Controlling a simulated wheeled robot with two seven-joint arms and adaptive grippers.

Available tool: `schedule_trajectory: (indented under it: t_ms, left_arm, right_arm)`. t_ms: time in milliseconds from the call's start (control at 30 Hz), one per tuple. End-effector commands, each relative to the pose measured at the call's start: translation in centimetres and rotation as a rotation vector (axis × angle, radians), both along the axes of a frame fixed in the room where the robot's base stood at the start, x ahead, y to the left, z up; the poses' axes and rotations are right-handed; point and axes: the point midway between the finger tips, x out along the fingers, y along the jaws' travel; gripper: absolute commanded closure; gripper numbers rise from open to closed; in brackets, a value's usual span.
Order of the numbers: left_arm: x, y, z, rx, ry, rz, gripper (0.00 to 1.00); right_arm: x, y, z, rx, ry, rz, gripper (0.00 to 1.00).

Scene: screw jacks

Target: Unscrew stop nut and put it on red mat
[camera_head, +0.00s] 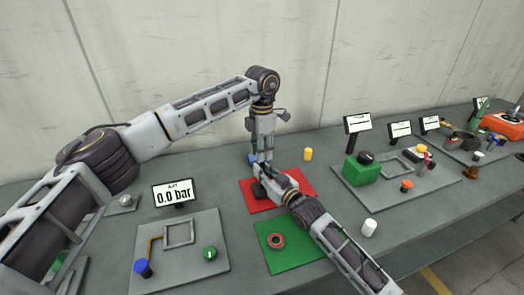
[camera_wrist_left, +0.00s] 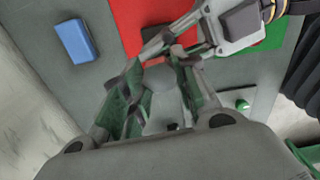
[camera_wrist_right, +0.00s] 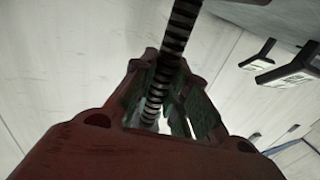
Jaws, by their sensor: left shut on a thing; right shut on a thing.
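A dark threaded spindle (camera_wrist_right: 178,40) runs between the green-padded fingers of my right gripper (camera_wrist_right: 165,95) in the right wrist view. In the head view my right gripper (camera_head: 268,182) reaches in from the lower right, low over the red mat (camera_head: 300,183). My left gripper (camera_head: 262,158) points down just above it. In the left wrist view my left gripper (camera_wrist_left: 158,70) is nearly closed, with my right gripper close beyond it. I cannot make out the stop nut. A dark base (camera_head: 257,190) shows beside my right gripper on the red mat.
A green mat (camera_head: 295,258) with a red ring (camera_head: 277,241) lies in front. A blue block (camera_wrist_left: 75,41) and a yellow cylinder (camera_head: 308,154) stand near the red mat. A white cylinder (camera_head: 369,228) stands right. Grey boards with parts and displays flank the mats.

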Motion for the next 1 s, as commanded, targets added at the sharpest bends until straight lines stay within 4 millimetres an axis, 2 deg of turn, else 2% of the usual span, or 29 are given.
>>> schedule_trajectory:
  t_ms: [533, 1000]
  left_arm:
    - [0.01, -0.02, 0.05, 0.000, 0.000, 0.417, 0.99]
    - [0.01, -0.02, 0.06, 0.000, 0.000, 0.416, 0.99]
  right_arm:
    - [0.07, -0.08, 0.07, 0.000, -0.001, -0.001, 1.00]
    - [0.06, -0.07, 0.07, 0.000, -0.001, -0.001, 1.00]
